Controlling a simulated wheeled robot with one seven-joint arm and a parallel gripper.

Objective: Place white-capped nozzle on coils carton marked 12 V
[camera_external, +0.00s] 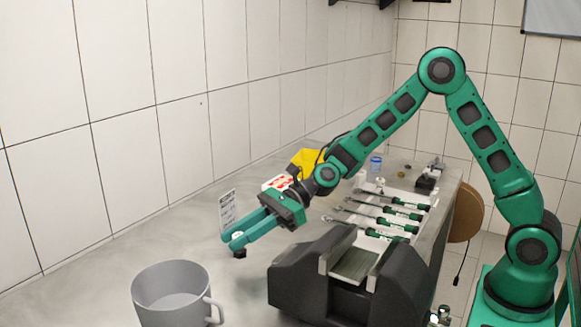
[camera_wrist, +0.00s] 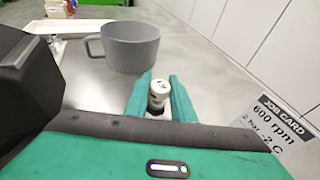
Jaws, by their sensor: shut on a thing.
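My gripper (camera_external: 236,241) is shut on the white-capped nozzle (camera_external: 239,253) and holds it above the grey bench. A red-and-white box (camera_external: 277,182) lies behind my wrist, partly hidden. I cannot read it or tell whether it is the coils carton marked 12 V.
A grey mug (camera_external: 170,290) stands at the front left; it is also in the wrist view (camera_wrist: 130,45). A job card (camera_external: 227,208) stands by the gripper. A black vise (camera_external: 300,280) and several green-handled tools (camera_external: 400,215) are to the right. The bench left of the gripper is clear.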

